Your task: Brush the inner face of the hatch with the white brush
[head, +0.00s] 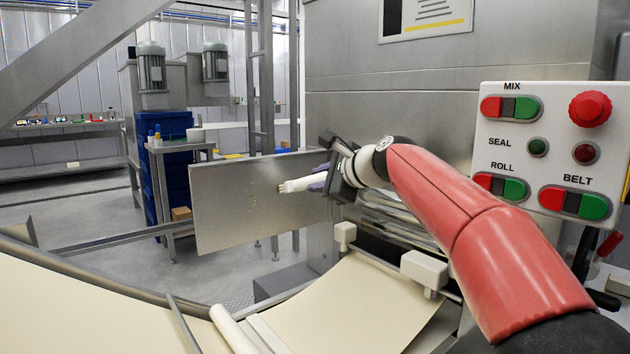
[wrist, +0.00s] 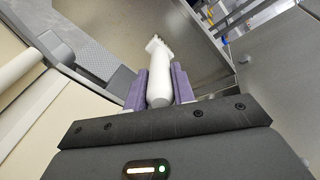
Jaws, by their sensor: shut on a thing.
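The hatch (head: 235,212) is a flat grey metal panel standing open, left of my arm in the head view. Small pale specks show on the face toward me. My gripper (head: 318,183) is in front of the right part of that face, shut on the white brush (head: 297,184). The brush points left in the head view, with its head over the panel; I cannot tell whether the bristles touch it. In the wrist view the brush (wrist: 160,85) sits between the two purple finger pads, its head pointing away, with the hatch (wrist: 190,35) beyond it.
A control panel (head: 545,150) with red and green buttons is at the right. A cream dough sheet (head: 345,305) lies on the machine below my arm, with white blocks (head: 424,269) at its edge. A metal rail (head: 110,240) runs left of the hatch. Behind stands a small table (head: 180,145).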

